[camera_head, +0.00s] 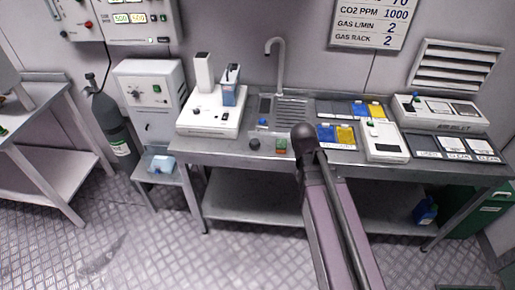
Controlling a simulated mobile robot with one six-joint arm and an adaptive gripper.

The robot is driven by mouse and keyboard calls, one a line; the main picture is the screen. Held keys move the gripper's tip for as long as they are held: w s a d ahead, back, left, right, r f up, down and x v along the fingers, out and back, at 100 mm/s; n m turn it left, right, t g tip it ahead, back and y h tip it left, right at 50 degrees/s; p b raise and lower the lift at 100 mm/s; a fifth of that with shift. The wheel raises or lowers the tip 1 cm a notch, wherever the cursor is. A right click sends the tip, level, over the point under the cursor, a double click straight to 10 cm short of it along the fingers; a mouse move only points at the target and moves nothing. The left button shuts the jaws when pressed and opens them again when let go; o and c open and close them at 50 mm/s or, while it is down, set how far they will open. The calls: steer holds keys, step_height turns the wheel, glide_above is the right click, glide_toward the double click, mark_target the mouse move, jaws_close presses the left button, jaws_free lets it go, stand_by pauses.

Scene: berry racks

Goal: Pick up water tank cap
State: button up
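A small dark round piece (254,144) lies on the front part of the steel bench, left of a small green and orange item (281,145). It may be the water tank cap, but it is too small to be sure. A small blue piece (263,122) sits by the sink's left edge and is also too small to identify. My arm reaches up from the bottom over the bench front, right of the dark round piece. My gripper's fingers cannot be made out.
The steel bench (190,151) carries a white instrument (210,118) at left, a sink with a tap (281,75), blue and yellow packs (336,135) and white devices (384,142) at right. A gas cylinder (113,130) stands left. The floor at lower left is clear.

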steer(key=w+a+f+n+t+h+b, duration=0.1)
steer(key=w+a+f+n+h+b, duration=0.15)
steer(key=w+a+n, duration=0.3)
steer(key=n+t+h+b, duration=0.5)
steer(key=n+t+b, duration=0.35)
steer(key=n, duration=0.75)
glide_toward(253, 142)
steer(key=s+a+r, duration=0.2)
steer(key=shift+w+d+f+g, duration=0.15)
steer(key=shift+w+g, duration=0.05)
steer(key=shift+g, duration=0.15)
steer(key=shift+y, duration=0.25)
steer(key=b+x, duration=0.3)
steer(key=x, duration=0.4)
steer(key=shift+d+f, duration=0.1)
steer(key=shift+f, duration=0.05)
steer(key=shift+w+d+f+b, duration=0.15)
steer(key=shift+w+d+b, duration=0.2)
steer(key=shift+w+d, duration=0.15)
